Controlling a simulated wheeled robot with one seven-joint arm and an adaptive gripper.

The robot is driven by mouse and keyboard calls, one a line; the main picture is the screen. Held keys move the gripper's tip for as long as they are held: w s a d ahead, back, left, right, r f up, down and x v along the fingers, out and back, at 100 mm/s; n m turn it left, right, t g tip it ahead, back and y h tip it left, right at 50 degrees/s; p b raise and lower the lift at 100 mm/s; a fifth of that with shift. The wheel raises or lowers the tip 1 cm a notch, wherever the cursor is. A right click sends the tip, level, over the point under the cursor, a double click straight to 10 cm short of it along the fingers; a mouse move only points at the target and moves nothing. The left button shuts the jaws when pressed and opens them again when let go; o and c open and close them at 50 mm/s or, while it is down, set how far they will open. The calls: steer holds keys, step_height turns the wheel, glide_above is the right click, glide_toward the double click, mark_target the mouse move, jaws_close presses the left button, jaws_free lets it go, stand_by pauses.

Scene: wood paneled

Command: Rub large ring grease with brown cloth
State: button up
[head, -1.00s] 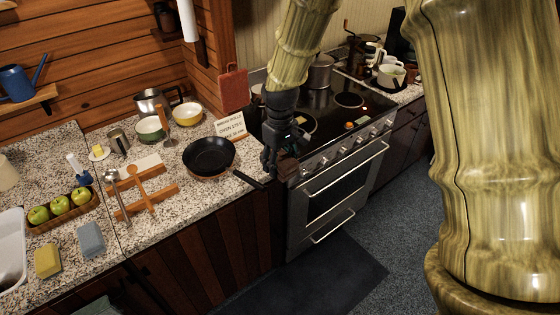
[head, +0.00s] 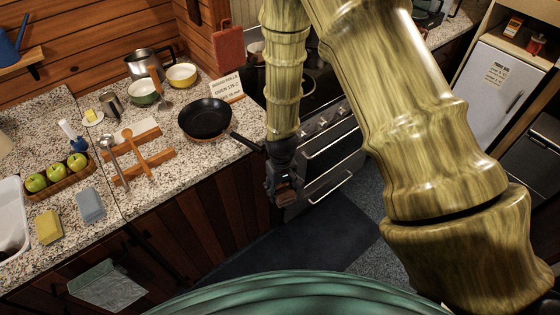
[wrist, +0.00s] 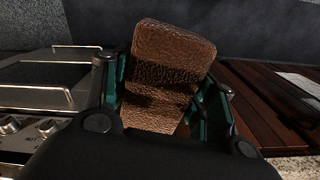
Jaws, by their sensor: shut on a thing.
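My gripper (wrist: 165,92) is shut on the brown cloth (wrist: 172,62), which looks like a thick, rounded, textured pad gripped between the two fingers in the wrist view. In the head view, my gripper (head: 281,192) hangs below counter height, in front of the cabinet and oven corner, with only a little brown showing. The stove (head: 318,92) stands behind my arm. Its cooktop is mostly covered by my arm links, so I cannot see the large ring or any grease on it.
A black frying pan (head: 206,118) sits on the counter, its handle reaching over the front edge. The oven door handle (head: 328,143) sticks out to the right of my gripper. A dark mat (head: 300,250) covers the floor.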

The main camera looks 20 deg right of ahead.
steer(key=s+f+m, duration=0.1)
steer(key=s+f, duration=0.2)
steer(key=f, duration=0.5)
steer(key=shift+s+a+f, duration=0.2)
steer(key=shift+a, duration=0.1)
